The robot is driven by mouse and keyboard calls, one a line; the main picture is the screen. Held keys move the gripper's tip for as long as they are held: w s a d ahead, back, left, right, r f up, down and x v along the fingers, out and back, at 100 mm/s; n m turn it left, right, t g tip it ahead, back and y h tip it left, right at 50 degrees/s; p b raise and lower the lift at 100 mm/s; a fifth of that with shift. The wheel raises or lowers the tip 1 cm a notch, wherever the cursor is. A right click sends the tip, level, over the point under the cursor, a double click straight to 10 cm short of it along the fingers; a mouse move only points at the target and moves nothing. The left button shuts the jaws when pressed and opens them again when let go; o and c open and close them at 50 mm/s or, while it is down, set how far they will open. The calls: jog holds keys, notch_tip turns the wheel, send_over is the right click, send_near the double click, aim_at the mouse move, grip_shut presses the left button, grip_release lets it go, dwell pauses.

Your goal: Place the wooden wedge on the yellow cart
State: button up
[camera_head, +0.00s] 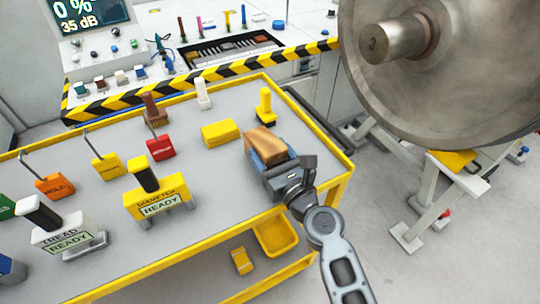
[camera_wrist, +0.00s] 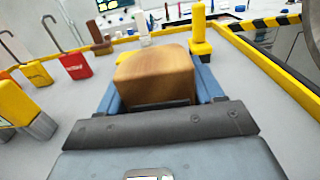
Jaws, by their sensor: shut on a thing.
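The wooden wedge (camera_head: 265,140) is a brown wood-grained block at the right end of the yellow cart's grey top. My gripper (camera_head: 268,152) is shut on it, with a blue finger on each side. In the wrist view the wedge (camera_wrist: 155,78) sits between the blue fingers (camera_wrist: 157,92). The wedge is over or on the cart top; its underside is hidden, so I cannot tell whether it touches. The yellow cart (camera_head: 345,172) has a yellow rim around its grey top.
A yellow block (camera_head: 220,133), a yellow post (camera_head: 265,104) and a white post (camera_head: 203,93) stand near the wedge. Padlock-like tags and gauges marked READY (camera_head: 161,203) fill the left. A large metal wheel (camera_head: 440,70) rises at right. Bare top lies left of my gripper.

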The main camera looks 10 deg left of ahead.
jog(key=shift+r, duration=0.15)
jog(key=o, duration=1.4)
jog(key=v, duration=1.2)
jog(key=shift+b, duration=0.35)
